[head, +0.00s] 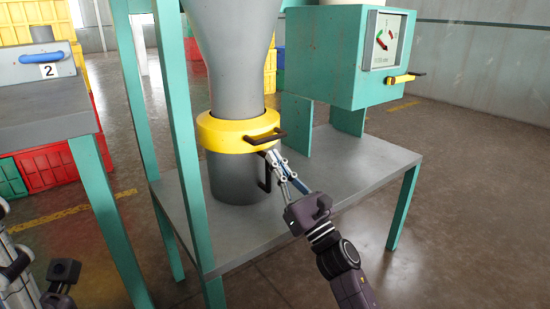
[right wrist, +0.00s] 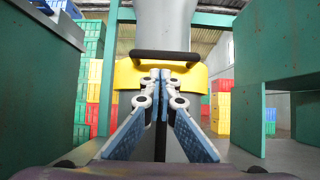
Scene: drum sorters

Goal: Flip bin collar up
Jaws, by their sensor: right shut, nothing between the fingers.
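The yellow bin collar (head: 226,133) sits around the grey bin (head: 232,177) where the grey chute (head: 235,60) comes down. A dark handle (head: 266,137) sticks out from the collar's front right. My right gripper (head: 272,158) is shut and empty, its tips just below this handle. In the right wrist view the shut fingertips (right wrist: 159,74) show in front of the yellow collar (right wrist: 127,75), under the black handle bar (right wrist: 165,56). I cannot tell whether they touch it. A second dark handle (head: 264,172) is on the bin's side. Part of my left gripper (head: 22,285) shows at the lower left.
The grey shelf (head: 340,165) under the bin has free room to the right. A green gauge box (head: 345,60) with a yellow lever (head: 403,79) stands above it. Green frame posts (head: 180,150) rise left of the bin. A grey unit marked 2 (head: 40,95) is at the left.

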